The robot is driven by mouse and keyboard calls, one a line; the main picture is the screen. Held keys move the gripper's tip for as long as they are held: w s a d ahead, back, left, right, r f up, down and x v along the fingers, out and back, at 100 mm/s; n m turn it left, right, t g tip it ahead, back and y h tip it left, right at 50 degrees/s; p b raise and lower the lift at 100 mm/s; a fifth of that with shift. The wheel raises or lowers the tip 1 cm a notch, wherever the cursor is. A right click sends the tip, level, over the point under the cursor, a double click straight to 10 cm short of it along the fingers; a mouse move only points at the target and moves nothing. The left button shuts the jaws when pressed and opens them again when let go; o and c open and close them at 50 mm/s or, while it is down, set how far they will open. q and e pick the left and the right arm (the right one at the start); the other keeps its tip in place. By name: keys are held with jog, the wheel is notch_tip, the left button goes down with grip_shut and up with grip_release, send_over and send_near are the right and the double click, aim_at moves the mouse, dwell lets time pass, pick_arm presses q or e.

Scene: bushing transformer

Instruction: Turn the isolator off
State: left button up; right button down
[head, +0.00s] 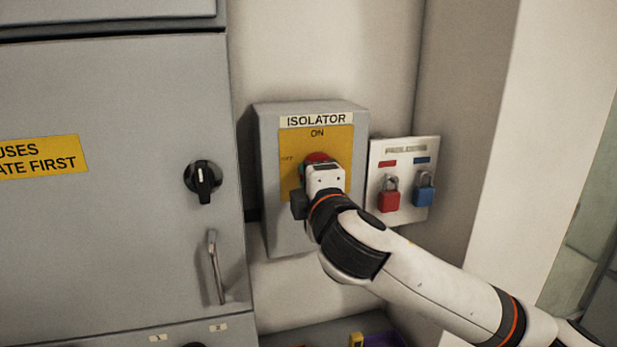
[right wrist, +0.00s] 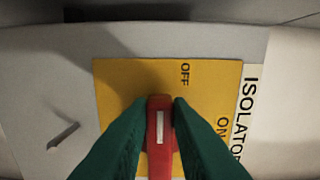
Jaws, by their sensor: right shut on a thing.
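The grey isolator box (head: 268,215) is on the wall with a yellow plate marked ON at the top and OFF at the left. Its red handle (head: 316,157) shows just above my right gripper (head: 322,168), which covers most of it. In the right wrist view the two green fingers of my right gripper (right wrist: 160,122) are shut on the sides of the red handle (right wrist: 160,105). The handle's white mark lies lengthwise up that picture, with its end towards the OFF side of the yellow plate (right wrist: 120,80). My left gripper is not in view.
A padlock board (head: 405,150) with a red padlock (head: 388,198) and a blue padlock (head: 424,192) is close to the box's right. A grey cabinet (head: 100,240) with a black knob (head: 202,182) and metal handle (head: 216,268) is at the left.

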jog(key=shift+f, duration=0.1)
dwell(0.3)
jog(key=c, duration=1.3)
grip_release()
jog(key=b+v, duration=0.4)
jog(key=v, duration=0.8)
